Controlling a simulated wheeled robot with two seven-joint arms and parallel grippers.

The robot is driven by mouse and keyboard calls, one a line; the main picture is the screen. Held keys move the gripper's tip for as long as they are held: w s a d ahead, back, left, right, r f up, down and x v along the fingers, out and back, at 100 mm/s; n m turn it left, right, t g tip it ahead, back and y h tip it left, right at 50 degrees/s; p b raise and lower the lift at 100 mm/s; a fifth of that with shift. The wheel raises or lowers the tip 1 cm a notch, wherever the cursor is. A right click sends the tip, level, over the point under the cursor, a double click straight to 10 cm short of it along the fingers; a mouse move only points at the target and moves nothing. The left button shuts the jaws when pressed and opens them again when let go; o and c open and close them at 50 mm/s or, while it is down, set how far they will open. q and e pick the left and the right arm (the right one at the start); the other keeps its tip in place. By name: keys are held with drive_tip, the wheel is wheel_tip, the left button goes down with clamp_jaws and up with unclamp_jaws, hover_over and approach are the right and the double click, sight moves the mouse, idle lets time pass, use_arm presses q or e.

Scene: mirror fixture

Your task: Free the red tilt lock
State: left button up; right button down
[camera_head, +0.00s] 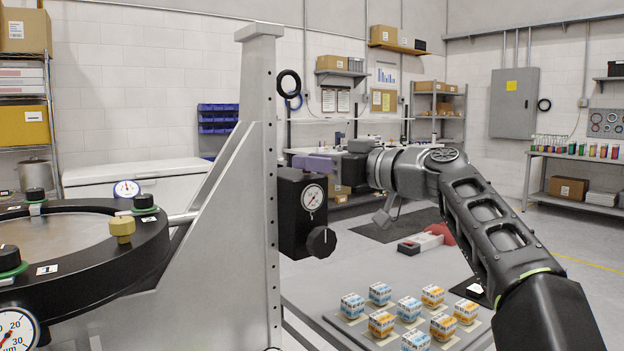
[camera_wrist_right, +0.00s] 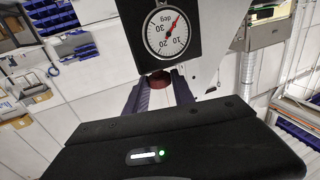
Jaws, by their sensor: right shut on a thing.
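The red tilt lock (camera_wrist_right: 158,80) shows in the right wrist view as a dark red round knob just below the degree dial (camera_wrist_right: 167,33). My right gripper (camera_wrist_right: 160,94) has its two purple fingers on either side of this knob and is shut on it. In the head view my right gripper (camera_head: 318,164) reaches in from the right at the top of the black dial box (camera_head: 292,215); the red knob is hidden there. A black knob (camera_head: 321,242) sticks out from the box's lower front. My left gripper is not in view.
The grey upright (camera_head: 263,110) carries the box, and a round black-rimmed mirror fixture (camera_head: 140,258) lies to its left. A brass knob (camera_head: 122,229) stands on the rim. Below, a grey table holds several small patterned cubes (camera_head: 380,323) and a red-and-white object (camera_head: 424,240).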

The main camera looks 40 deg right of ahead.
drive_tip(key=n+y+p, duration=0.1)
drive_tip(key=n+g+y+p, duration=0.1)
drive_tip(key=y, duration=0.1)
drive_tip(key=n+y+p, duration=0.1)
drive_tip(key=p, duration=0.1)
drive_tip(key=shift+w+d+r+g, duration=0.1)
drive_tip(key=shift+d+r+g, duration=0.2)
drive_tip(key=shift+r, duration=0.1)
drive_tip(key=shift+f+n+g+y+p, duration=0.15)
drive_tip(key=shift+n+g+y+p, duration=0.3)
drive_tip(key=shift+y+p, duration=0.35)
drive_tip(key=c, duration=1.3)
unclamp_jaws()
drive_tip(key=shift+c, duration=0.2)
drive_tip(key=shift+f, duration=0.1)
